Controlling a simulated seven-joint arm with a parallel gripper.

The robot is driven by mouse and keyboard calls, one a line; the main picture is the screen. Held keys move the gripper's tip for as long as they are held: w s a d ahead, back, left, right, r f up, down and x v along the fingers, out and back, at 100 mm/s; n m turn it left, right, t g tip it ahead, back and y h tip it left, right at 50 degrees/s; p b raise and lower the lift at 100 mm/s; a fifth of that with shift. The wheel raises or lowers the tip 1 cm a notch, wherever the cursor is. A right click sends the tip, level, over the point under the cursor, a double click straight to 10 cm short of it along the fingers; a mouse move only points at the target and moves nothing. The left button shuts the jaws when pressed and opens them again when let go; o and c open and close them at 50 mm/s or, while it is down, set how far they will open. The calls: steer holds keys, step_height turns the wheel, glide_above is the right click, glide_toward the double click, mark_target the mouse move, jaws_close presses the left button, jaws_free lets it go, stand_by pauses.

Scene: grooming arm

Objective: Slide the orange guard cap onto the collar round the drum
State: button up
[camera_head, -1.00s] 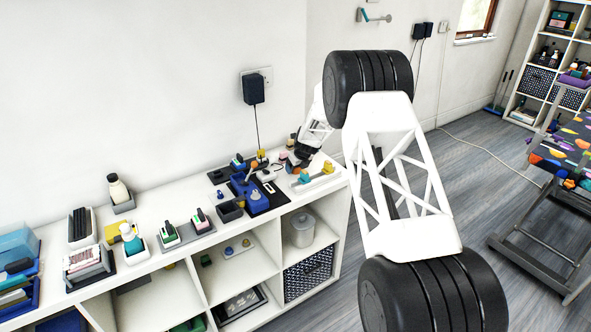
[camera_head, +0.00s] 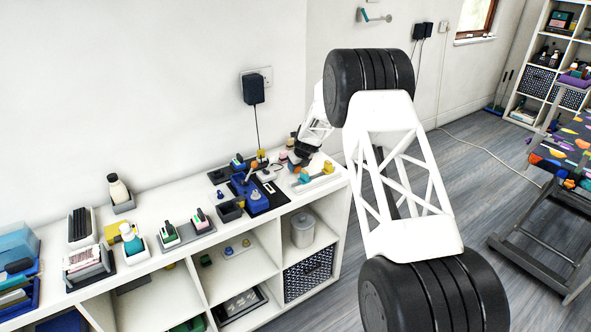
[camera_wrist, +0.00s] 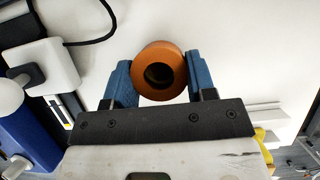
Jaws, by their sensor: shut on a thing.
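The orange guard cap (camera_wrist: 160,51) is a short ring with a dark round bore facing the wrist camera. My gripper (camera_wrist: 158,78) is shut on it, one blue finger at each side. The cap is over the white top, and its height above it is hard to judge.
The white shelf top (camera_head: 160,225) carries several items. A blue fixture (camera_head: 258,200) stands left of my gripper; a blue body (camera_wrist: 28,143) shows at the wrist view's left. A white block with a dark plug (camera_wrist: 27,76) and a black cable lie at upper left. Bare white surface lies beyond the cap.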

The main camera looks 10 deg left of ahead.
steer(key=shift+r, duration=0.95)
steer(key=shift+r, duration=0.7)
steer(key=shift+r, duration=0.7)
steer(key=shift+r, duration=0.1)
steer(key=shift+s+a+r, duration=0.35)
steer(key=shift+s+r, duration=0.1)
steer(key=shift+s, duration=0.1)
steer(key=s+a+r, duration=0.3)
steer(key=s, duration=0.5)
steer(key=s+a+r, duration=0.2)
steer(key=s+a, duration=0.1)
steer(key=s, duration=0.5)
steer(key=s+a+r, duration=0.3)
steer(key=s, duration=0.5)
steer(key=shift+s+r, duration=0.25)
steer(key=shift+r, duration=0.05)
